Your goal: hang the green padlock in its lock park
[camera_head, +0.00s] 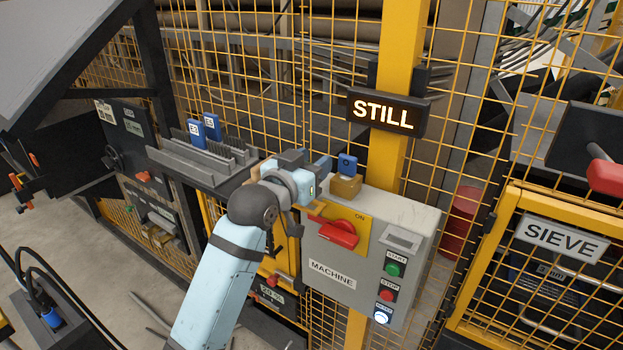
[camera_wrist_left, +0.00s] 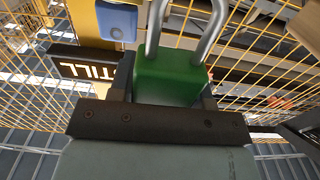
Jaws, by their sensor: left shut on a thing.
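The green padlock (camera_wrist_left: 170,80) is between the fingers of my left gripper (camera_wrist_left: 168,92) in the left wrist view. Its grey shackle points up, away from the gripper body. In the head view my left gripper (camera_head: 318,172) is at the top left of the grey machine box, and the padlock cannot be made out there. A dark panel (camera_head: 150,212) with a pale label and small brass-coloured parts is low on the left; I cannot tell whether it is the lock park. My right gripper is not in view.
The grey machine box (camera_head: 340,270) carries a red switch handle (camera_head: 338,233) and buttons. A blue piece (camera_head: 347,163) stands on a brass-coloured block (camera_head: 346,187) on its top. A grey slotted rack (camera_head: 205,160) holds blue tags. Yellow mesh fencing is behind; the lit sign (camera_head: 384,114) reads STILL.

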